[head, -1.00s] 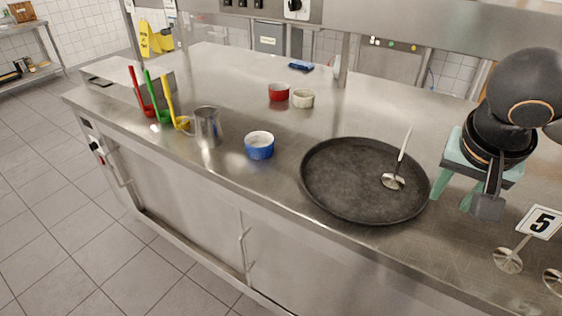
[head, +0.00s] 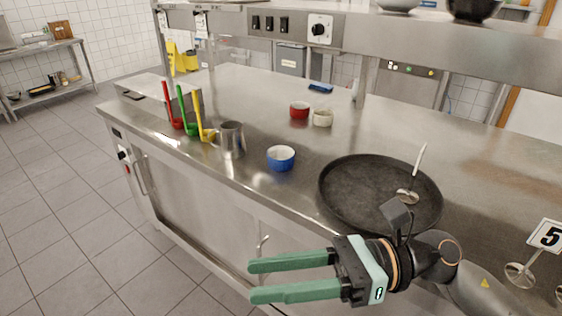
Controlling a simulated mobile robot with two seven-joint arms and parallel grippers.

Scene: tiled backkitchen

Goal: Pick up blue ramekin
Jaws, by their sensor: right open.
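The blue ramekin (head: 281,158), white inside, stands upright on the steel counter near its front edge, left of the round black tray. My right gripper (head: 252,279) has two green fingers spread apart with nothing between them. It points left, in front of the counter and nearer to me than the ramekin, clearly apart from it. My left gripper is not in the head view.
The black tray (head: 350,192) holds a small sign holder. A steel jug (head: 231,140) and red, green and yellow ladles stand left of the ramekin. A red ramekin (head: 299,111) and a cream ramekin (head: 323,118) stand behind it. Counter around the blue ramekin is clear.

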